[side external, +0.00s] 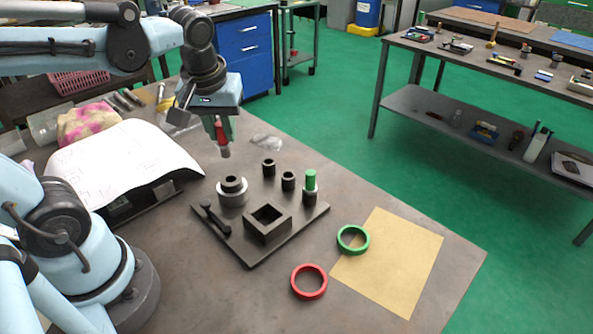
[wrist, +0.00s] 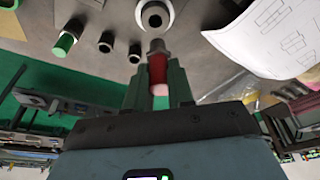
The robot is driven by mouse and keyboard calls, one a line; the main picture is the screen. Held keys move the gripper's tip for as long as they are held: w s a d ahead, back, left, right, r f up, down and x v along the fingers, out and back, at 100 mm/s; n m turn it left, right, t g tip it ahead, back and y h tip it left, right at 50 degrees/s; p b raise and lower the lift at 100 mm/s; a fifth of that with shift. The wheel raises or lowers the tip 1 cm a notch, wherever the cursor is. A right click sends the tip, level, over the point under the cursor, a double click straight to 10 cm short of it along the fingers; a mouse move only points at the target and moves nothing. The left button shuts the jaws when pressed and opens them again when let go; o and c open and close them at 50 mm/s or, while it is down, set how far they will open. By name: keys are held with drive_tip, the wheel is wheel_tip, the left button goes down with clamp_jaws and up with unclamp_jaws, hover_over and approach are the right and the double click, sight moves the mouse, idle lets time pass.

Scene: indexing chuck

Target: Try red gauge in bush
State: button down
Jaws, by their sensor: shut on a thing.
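The red gauge (side external: 222,138) hangs upright with its grey tip down, above the table behind the plate. My gripper (side external: 220,126) is shut on its red handle. The wrist view shows the red gauge (wrist: 157,66) between the two fingers (wrist: 158,84). What looks like the bush (side external: 232,182) is a dark ring in a grey round chuck (side external: 233,197) on the back left of the dark plate. Its open bore faces up in the wrist view (wrist: 155,16). The gauge tip is apart from the bush, higher and farther back.
A green gauge (side external: 311,180) stands in a holder; two dark hollow holders (side external: 268,168) (side external: 288,180) are nearby. The plate also carries a square block (side external: 267,224) and a dark handle (side external: 214,218). A green ring (side external: 353,240) and red ring (side external: 309,282) lie at right. Paper (side external: 125,160) lies left.

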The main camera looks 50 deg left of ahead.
sight(226, 157)
drive_tip(key=shift+f, duration=0.1)
drive_tip(key=shift+f, duration=2.6)
drive_tip(key=shift+f, duration=1.55)
drive_tip(key=shift+r, duration=0.15)
drive_tip(key=shift+r, duration=3.35)
drive_tip(key=shift+w, duration=0.15)
